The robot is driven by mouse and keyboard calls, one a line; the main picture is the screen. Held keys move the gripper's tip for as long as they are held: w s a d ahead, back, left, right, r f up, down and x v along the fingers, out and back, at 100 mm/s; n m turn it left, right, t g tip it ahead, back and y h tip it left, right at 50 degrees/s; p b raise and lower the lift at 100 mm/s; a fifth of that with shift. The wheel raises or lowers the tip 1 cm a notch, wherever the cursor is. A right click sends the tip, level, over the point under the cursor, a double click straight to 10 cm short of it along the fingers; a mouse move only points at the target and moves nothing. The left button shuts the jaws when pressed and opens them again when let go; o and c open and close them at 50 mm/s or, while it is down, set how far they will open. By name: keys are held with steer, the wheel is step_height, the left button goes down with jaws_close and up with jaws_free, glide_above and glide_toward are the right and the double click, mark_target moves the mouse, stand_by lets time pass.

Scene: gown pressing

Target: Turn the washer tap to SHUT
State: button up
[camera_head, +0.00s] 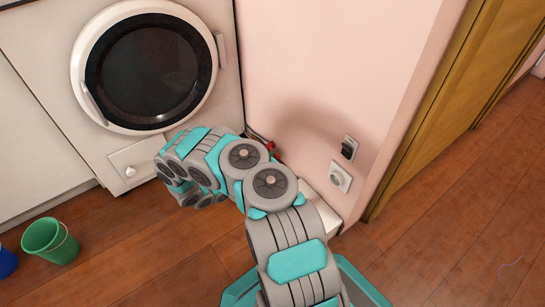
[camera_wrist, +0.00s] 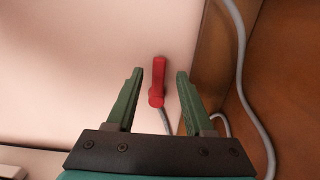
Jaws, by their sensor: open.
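The red tap handle (camera_wrist: 158,78) shows in the wrist view as a narrow upright lever with a thicker lower end, against a pale wall. A grey hose (camera_wrist: 165,121) runs down from it. My gripper (camera_wrist: 160,72) is open, with one green finger on each side of the handle and a visible gap on both sides. I cannot tell the depth between fingertips and handle. In the head view a small red part (camera_head: 270,146) shows just behind my arm by the wall corner. My gripper is hidden there. No SHUT marking is readable.
The washer (camera_head: 229,85) with its round dark door stands at the left. Wall sockets (camera_head: 340,177) are right of my arm. A green bucket (camera_head: 50,241) and a blue bucket (camera_head: 6,263) stand on the wooden floor. A grey cable (camera_wrist: 241,70) runs along the right in the wrist view.

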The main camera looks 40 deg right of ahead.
steer(key=a, duration=0.5)
steer(key=shift+w+a, duration=0.25)
